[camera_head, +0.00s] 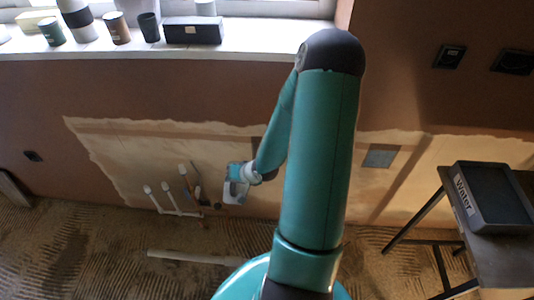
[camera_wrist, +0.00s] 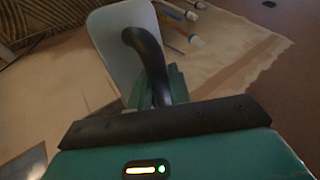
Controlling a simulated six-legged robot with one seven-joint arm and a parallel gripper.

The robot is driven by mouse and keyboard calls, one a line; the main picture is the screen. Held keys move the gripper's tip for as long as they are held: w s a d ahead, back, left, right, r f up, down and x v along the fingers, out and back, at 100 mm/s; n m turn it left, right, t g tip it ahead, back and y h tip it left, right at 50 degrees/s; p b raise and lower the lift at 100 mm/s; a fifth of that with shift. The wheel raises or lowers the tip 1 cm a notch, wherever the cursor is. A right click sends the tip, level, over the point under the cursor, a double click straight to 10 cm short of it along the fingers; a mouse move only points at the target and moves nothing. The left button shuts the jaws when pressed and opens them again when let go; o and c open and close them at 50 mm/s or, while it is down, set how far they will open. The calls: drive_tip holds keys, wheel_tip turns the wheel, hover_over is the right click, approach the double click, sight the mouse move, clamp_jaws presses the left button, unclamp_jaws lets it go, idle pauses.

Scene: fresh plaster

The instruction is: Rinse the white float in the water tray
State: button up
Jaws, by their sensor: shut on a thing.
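My gripper (camera_head: 241,173) is shut on the white float (camera_head: 233,196) in front of the lower wall, left of centre in the head view. In the wrist view the float shows as a pale plate (camera_wrist: 112,42) with a curved black handle, and my gripper (camera_wrist: 162,88) closes on that handle. I cannot tell whether the float touches the wall. The water tray (camera_head: 468,211), a dark box marked "Water", stands on a table at the far right of the head view, well apart from the float. Its inside looks dark, and I cannot make out the water.
The dark table (camera_head: 505,262) has thin legs. Several tools (camera_head: 184,190) and white pipe ends stand by the wall, left of my gripper. A pale pipe (camera_head: 195,257) lies on the ribbed floor. A windowsill (camera_head: 240,38) holds cups and a dark box (camera_head: 193,31).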

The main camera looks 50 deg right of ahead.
drive_tip(key=shift+w+a+r+y, duration=0.15)
drive_tip(key=shift+w+a+r, duration=0.05)
drive_tip(key=shift+r, duration=0.25)
drive_tip(key=shift+w+a+r+y, duration=0.15)
drive_tip(key=shift+w+a+r, duration=0.05)
drive_tip(key=shift+r, duration=0.25)
drive_tip(key=shift+w+a+g+y, duration=0.1)
drive_tip(key=shift+a+g+y, duration=0.2)
drive_tip(key=shift+a+g, duration=0.15)
drive_tip(key=shift+w+a+r+m, duration=0.1)
drive_tip(key=shift+w+r+m, duration=0.1)
drive_tip(key=shift+r, duration=0.25)
drive_tip(key=shift+w+a+r+m, duration=0.1)
drive_tip(key=shift+w+r+m, duration=0.1)
drive_tip(key=shift+r, duration=0.25)
drive_tip(key=shift+w+a+r+g, duration=0.1)
drive_tip(key=shift+a+r+g, duration=0.05)
drive_tip(key=shift+a+g, duration=0.15)
drive_tip(key=r, duration=0.1)
drive_tip(key=a+r+y, duration=0.1)
drive_tip(key=w+r, duration=0.1)
drive_tip(key=shift+a+g+y, duration=0.25)
drive_tip(key=shift+g+y, duration=0.05)
drive_tip(key=shift+g, duration=0.05)
drive_tip(key=shift+w, duration=0.1)
